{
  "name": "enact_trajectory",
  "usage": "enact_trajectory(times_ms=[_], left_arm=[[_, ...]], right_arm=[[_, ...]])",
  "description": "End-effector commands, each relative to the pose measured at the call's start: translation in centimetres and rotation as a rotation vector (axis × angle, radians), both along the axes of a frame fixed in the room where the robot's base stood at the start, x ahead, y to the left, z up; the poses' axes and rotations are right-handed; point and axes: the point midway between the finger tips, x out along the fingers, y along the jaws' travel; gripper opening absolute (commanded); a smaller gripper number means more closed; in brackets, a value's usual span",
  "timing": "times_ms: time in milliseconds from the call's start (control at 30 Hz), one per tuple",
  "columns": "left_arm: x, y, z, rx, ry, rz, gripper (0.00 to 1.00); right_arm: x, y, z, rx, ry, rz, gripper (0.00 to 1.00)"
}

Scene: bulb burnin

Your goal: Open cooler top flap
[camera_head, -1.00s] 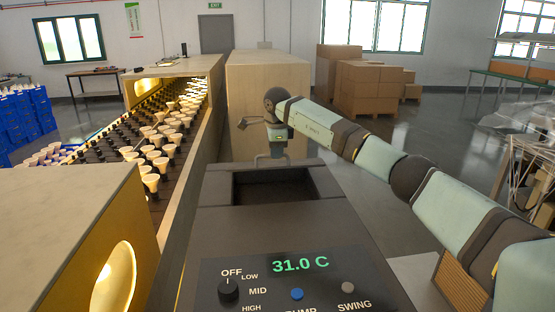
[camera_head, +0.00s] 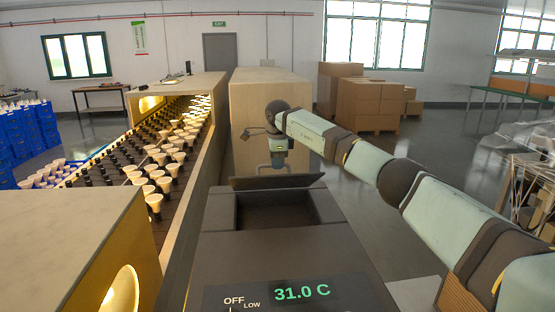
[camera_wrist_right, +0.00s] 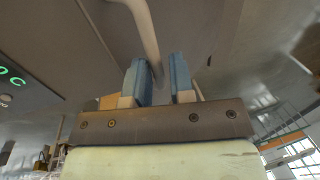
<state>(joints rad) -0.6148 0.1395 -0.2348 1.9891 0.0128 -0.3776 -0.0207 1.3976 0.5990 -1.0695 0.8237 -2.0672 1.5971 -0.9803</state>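The cooler is the dark box with a 31.0 C display (camera_head: 302,292) in the head view. A rectangular opening (camera_head: 275,208) in its top is uncovered. The dark top flap (camera_head: 275,183) stands tilted up at the far edge of this opening. My right gripper (camera_head: 278,163) is just behind the flap, partly hidden by it. In the right wrist view, its two blue fingertips (camera_wrist_right: 160,82) are apart, with a pale curved handle bar (camera_wrist_right: 145,30) running down between them. A gap shows beside the bar; contact with the left finger is unclear. My left gripper is out of view.
A conveyor with several bulbs (camera_head: 160,165) runs along the left. A pale long box (camera_head: 270,95) stands behind the cooler. Cardboard boxes (camera_head: 365,102) stand at the back right. Open floor lies right of the cooler, under my right arm.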

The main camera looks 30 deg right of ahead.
Motion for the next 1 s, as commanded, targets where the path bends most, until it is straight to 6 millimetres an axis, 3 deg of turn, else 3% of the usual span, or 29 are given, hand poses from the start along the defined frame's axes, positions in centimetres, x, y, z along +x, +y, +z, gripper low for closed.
enact_trajectory(times_ms=[67, 567, 733, 1000], left_arm=[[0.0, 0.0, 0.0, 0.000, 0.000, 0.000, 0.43], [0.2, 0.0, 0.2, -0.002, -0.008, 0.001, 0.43], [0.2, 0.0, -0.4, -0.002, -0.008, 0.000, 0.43], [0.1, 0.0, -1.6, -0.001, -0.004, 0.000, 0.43]], right_arm=[[0.0, 0.0, -0.2, 0.000, 0.001, -0.001, 0.38], [-0.1, 0.1, 0.8, 0.001, -0.002, -0.002, 0.38], [-0.6, 0.3, 3.6, 0.000, -0.005, -0.001, 0.38], [-1.8, 0.9, 9.7, 0.000, -0.003, -0.002, 0.38]])
